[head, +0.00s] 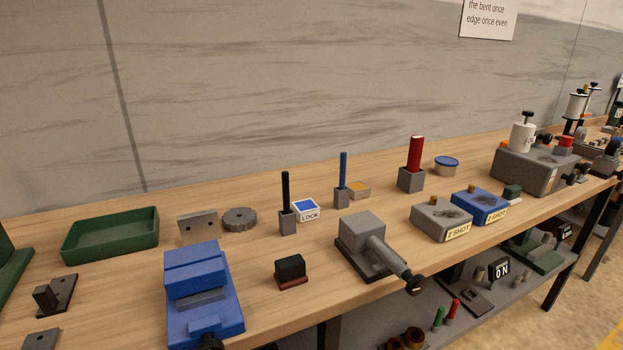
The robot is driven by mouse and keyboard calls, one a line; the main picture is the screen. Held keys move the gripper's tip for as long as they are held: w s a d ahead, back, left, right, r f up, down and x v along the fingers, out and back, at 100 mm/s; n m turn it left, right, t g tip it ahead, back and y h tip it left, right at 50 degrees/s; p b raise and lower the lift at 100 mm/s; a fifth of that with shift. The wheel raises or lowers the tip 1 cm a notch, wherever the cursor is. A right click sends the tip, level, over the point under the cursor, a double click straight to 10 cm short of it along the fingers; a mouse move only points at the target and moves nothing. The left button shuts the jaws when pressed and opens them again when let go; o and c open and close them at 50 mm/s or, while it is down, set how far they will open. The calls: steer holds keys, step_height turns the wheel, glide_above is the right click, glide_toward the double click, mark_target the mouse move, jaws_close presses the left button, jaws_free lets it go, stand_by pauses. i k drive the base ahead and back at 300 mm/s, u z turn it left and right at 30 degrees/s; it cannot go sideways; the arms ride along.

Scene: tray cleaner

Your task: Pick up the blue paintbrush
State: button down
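A thin blue rod (344,170) stands upright in a small grey block (342,198) near the middle of the bench; it is the closest match to the blue paintbrush. Its lower end is hidden in the block, and no bristles show. A similar black rod (286,190) stands in a grey block to its left, and a thicker red one (416,152) to its right. My gripper is not in view.
A small box with an orange top (360,190) sits close to the right of the blue rod's block. A white and blue LOCK box (306,212) is to the left. A grey block with a lever (362,232) stands in front. The wall is behind.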

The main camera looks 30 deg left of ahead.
mark_target(344, 154)
steer(key=u, duration=1.1)
